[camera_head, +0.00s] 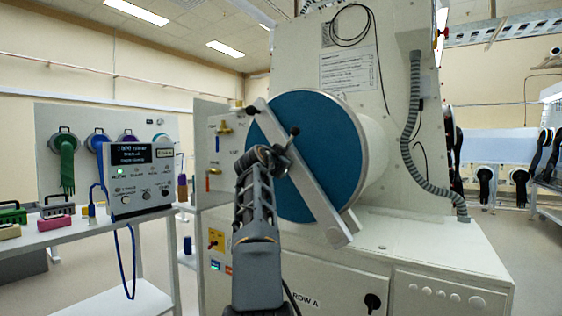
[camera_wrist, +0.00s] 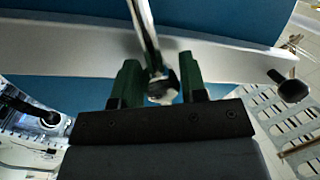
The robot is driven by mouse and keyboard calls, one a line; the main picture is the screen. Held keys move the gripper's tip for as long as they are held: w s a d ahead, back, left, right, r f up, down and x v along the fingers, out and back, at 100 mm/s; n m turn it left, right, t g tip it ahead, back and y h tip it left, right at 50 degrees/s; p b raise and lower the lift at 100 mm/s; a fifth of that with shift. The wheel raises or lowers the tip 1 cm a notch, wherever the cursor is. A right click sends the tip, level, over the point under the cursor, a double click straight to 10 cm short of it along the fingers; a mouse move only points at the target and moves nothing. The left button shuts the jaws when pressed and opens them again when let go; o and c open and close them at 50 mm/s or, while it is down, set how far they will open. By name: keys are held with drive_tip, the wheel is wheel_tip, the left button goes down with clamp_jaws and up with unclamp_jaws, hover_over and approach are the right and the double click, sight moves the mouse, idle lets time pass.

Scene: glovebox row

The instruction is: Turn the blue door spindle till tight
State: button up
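The round blue door (camera_head: 312,125) closes the cylinder on the cabinet's front. A pale bar (camera_head: 318,200) lies diagonally across it. The spindle is at the bar's middle, mostly hidden behind my gripper (camera_head: 272,158) in the head view; a dark ball-ended handle (camera_head: 294,131) sticks out there. In the wrist view a shiny metal rod (camera_wrist: 146,35) runs down to a rounded end (camera_wrist: 162,88) between the two green fingers of my gripper (camera_wrist: 161,80). The fingers are apart, with gaps visible beside the rod end. I cannot tell whether either finger touches it.
A dark knob (camera_wrist: 292,88) sticks out near the bar's end in the wrist view. A panel with valves (camera_head: 222,150) stands left of the door. A control box (camera_head: 135,165) with a blue cable sits on the left table. A ribbed hose (camera_head: 411,130) hangs at the right.

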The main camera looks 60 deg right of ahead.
drive_tip(key=b+v, duration=0.4)
drive_tip(key=v, duration=0.9)
drive_tip(key=shift+a+b, duration=0.35)
drive_tip(key=shift+b, duration=0.05)
drive_tip(key=shift+r, duration=0.1)
drive_tip(key=w+a+f+n+t+y+p, duration=0.2)
drive_tip(key=w+a+n+y+p, duration=0.3)
drive_tip(key=a+p, duration=0.4)
drive_tip(key=w+a+f+n+t+y+p, duration=0.1)
drive_tip(key=w+a+n+t+y+p, duration=0.15)
drive_tip(key=a+n+y+p, duration=0.65)
drive_tip(key=s+a+f+n+g+y+p, duration=0.2)
drive_tip(key=s+a+f+n+p, duration=0.1)
drive_tip(key=a+p, duration=0.6)
drive_tip(key=s+a+f+n+g+y+p, duration=0.1)
drive_tip(key=s+a+f+n+g+p, duration=0.2)
drive_tip(key=s+a+f+p, duration=0.3)
drive_tip(key=s+a+n+p, duration=0.1)
drive_tip(key=s+a+p, duration=0.1)
drive_tip(key=p, duration=0.3)
drive_tip(key=shift+s+a+n+y, duration=0.15)
drive_tip(key=shift+a+n+y, duration=0.2)
drive_tip(key=shift+a, duration=0.3)
drive_tip(key=shift+d, duration=0.1)
